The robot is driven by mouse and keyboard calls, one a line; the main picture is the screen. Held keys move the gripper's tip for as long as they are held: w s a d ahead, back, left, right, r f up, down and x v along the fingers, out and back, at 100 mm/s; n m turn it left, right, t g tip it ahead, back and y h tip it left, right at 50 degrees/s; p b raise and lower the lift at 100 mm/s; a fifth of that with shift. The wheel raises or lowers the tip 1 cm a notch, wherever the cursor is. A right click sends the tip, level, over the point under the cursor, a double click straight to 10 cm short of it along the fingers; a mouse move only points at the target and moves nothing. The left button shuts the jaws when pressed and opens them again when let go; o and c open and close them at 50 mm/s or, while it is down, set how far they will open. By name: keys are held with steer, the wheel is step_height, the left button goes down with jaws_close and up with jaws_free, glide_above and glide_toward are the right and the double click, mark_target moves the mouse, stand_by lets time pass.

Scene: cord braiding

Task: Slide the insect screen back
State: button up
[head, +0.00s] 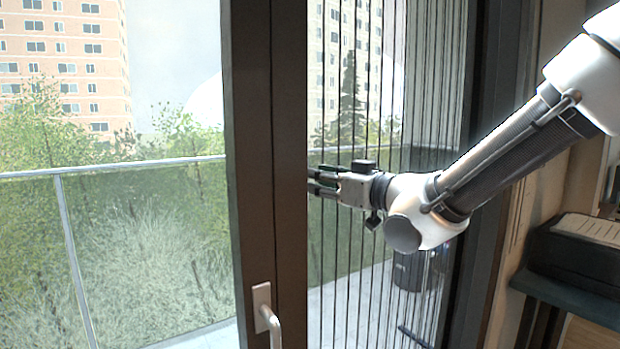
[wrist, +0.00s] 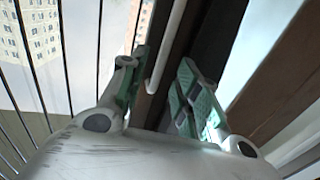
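The insect screen (head: 345,270) is a see-through pleated sheet with dark vertical lines, right of the dark window frame (head: 272,110). Its lines also show at the left of the wrist view (wrist: 67,55). My gripper (head: 318,182) points left, with its fingertips at the frame's right edge. In the wrist view my gripper (wrist: 160,88) has its green-padded fingers apart. A dark upright bar with a pale curved strip (wrist: 168,45) shows between and beyond them. I cannot tell whether the fingers touch it or whether it is the screen's edge bar.
A silver door handle (head: 268,318) sticks out low on the frame. A dark box with papers (head: 575,255) stands on a shelf at the right. Outside are a glass railing (head: 120,168) and a dark object (head: 412,270) on the balcony floor.

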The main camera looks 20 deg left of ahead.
steer(key=shift+x, duration=1.65)
jaws_close()
